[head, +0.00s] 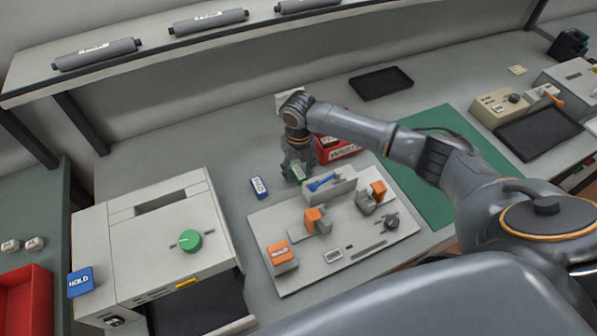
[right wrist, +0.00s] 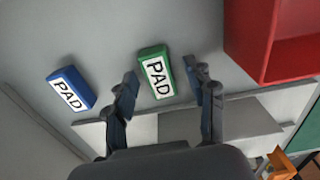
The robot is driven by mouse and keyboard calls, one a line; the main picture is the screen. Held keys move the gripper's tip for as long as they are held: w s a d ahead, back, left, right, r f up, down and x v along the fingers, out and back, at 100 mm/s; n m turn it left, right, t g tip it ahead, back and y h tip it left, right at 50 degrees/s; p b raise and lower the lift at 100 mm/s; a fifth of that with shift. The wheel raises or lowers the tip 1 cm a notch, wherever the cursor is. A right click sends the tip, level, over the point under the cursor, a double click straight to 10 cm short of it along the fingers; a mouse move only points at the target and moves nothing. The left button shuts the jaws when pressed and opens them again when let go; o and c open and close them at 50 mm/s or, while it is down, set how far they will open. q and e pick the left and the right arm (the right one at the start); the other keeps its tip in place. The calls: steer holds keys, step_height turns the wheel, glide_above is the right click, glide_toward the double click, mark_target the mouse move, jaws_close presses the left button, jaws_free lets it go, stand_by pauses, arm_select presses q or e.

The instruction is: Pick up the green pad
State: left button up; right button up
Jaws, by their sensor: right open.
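The green pad (right wrist: 156,75) has a white label reading PAD and lies on the grey bench top. In the right wrist view it sits between the two spread fingers of my right gripper (right wrist: 163,78), with a gap on each side. In the head view my right gripper (head: 297,169) points down over the green pad (head: 300,173), mostly covering it. My right gripper is open and holds nothing. My left gripper is not in view.
A blue pad (right wrist: 71,88) lies just left of the green one. A red bin (right wrist: 275,40) stands close on the right. A grey fixture board (head: 288,221) with orange-topped clamps lies in front. A beige machine (head: 150,235) with a green knob stands at left.

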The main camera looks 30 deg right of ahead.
steer(key=c, duration=1)
steer(key=shift+c, duration=0.2)
